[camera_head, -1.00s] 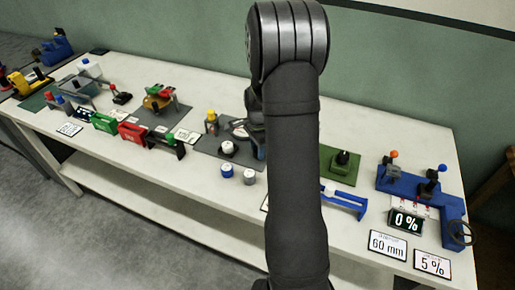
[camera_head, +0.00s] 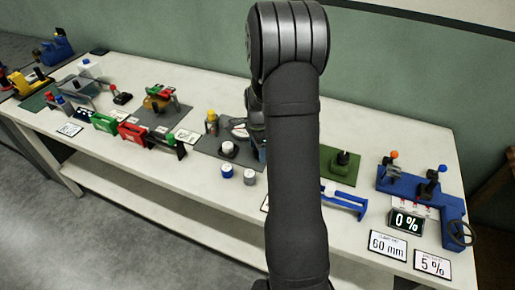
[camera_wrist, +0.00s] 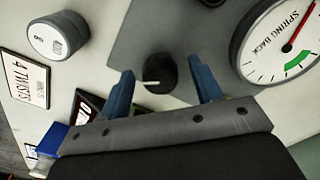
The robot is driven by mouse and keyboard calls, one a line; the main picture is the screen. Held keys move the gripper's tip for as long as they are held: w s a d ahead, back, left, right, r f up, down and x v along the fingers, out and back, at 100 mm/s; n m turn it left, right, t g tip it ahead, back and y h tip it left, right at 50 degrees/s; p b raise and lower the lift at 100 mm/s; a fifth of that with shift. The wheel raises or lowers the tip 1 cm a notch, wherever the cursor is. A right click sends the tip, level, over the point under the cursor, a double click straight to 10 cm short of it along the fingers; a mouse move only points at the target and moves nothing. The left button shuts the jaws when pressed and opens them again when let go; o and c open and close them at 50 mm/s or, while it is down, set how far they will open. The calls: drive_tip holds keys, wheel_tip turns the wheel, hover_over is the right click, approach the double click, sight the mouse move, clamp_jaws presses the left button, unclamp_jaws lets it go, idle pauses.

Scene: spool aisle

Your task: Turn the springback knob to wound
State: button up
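A round black knob (camera_wrist: 161,74) with a white pointer line shows in the wrist view on a grey plate (camera_wrist: 135,42). The pointer line lies nearly level in the picture. My gripper (camera_wrist: 160,66) is open, with one blue finger on each side of the knob and a visible gap to both. The springback gauge (camera_wrist: 283,42) is at the right, with a red needle pointing up and right and a green zone at its lower edge. The gauge also shows in the head view (camera_head: 239,131). There my arm hides the gripper and the knob.
A dark sign (camera_wrist: 86,106) is near the left finger. In the head view, the green plate (camera_head: 330,172) and blue fixture (camera_head: 410,186) stand to the right.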

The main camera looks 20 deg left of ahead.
wheel_tip(320, 180, up, 18)
drive_tip(key=shift+f, duration=0.25)
idle(0.3)
drive_tip(key=shift+f, duration=0.15)
wheel_tip(320, 180, down, 17)
drive_tip(key=shift+f, duration=0.15)
idle(0.7)
